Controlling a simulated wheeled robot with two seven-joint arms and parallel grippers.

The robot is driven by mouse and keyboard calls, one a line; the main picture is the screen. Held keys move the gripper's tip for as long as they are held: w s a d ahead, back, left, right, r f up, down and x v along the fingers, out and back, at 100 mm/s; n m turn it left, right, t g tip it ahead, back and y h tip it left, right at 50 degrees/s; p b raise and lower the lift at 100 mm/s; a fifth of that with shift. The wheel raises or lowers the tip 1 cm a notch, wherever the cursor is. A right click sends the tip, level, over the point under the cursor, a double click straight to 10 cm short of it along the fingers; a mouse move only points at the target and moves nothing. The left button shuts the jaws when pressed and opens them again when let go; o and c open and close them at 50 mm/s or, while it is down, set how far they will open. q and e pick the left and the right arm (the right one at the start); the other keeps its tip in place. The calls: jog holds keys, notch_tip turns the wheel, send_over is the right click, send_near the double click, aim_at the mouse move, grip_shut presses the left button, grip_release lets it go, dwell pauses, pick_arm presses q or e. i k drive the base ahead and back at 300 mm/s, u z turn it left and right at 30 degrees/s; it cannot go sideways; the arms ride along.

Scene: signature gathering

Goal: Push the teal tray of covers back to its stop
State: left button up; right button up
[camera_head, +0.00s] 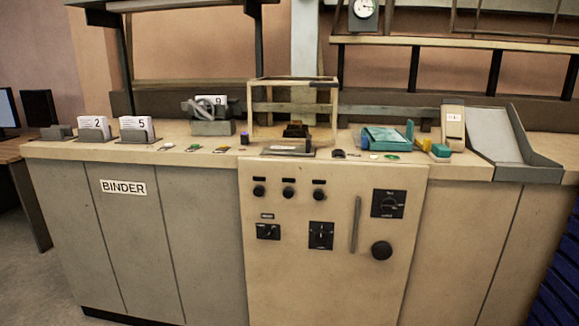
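The teal tray (387,138) lies on the cream counter, right of the centre frame. A flat teal piece seems to lie in it, probably covers, but the single sheets are too small to tell apart. A raised teal part (409,131) stands at its right end. I cannot make out the stop or the gap between it and the tray. Neither of my grippers shows in the head view, and nothing of mine touches the tray.
A small teal block (440,151) and a white-faced upright box (453,122) stand right of the tray, then a grey chute (497,135). A cream frame (293,107) stands left. Card holders marked 2 (94,125) and 5 (136,126) stand far left.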

aim_at(379, 139)
jog(key=z, duration=1.45)
jog(key=i, duration=2.4)
jog(key=u, duration=2.15)
